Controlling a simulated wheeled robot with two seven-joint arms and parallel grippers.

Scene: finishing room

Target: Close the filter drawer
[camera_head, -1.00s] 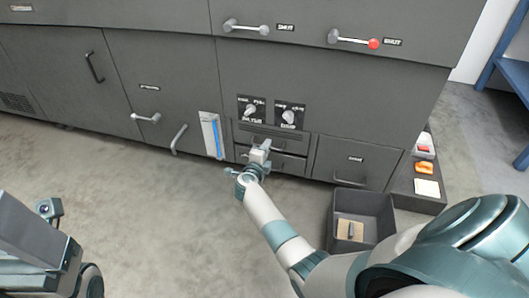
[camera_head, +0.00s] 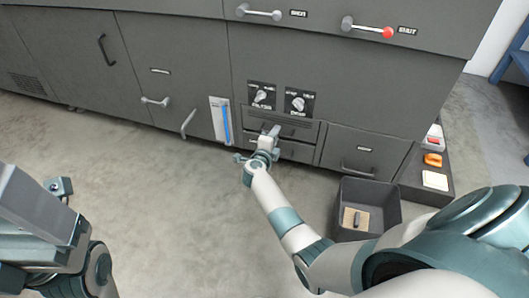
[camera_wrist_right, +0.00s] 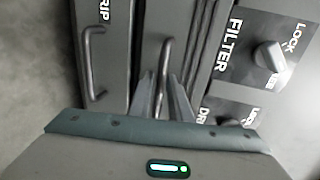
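The filter drawer (camera_head: 296,131) is the upper of two narrow drawers in the dark cabinet, under two lock knobs. It also shows in the right wrist view (camera_wrist_right: 146,42), with its bar handle (camera_wrist_right: 166,50). My right gripper (camera_head: 272,134) is at this drawer's front. In the right wrist view its two fingers (camera_wrist_right: 162,88) stand close together, one on each side of the handle, and appear shut on it. How far the drawer stands out is hard to tell. My left arm (camera_head: 45,215) is at the lower left, away from the cabinet; its fingertips are not clear.
The drip drawer (camera_wrist_right: 95,85) lies just below, with its own handle. The filter lock knob (camera_head: 261,96) and a second knob (camera_head: 298,103) sit above. An open grey bin (camera_head: 385,205) stands on the floor to the right. Floor at left is clear.

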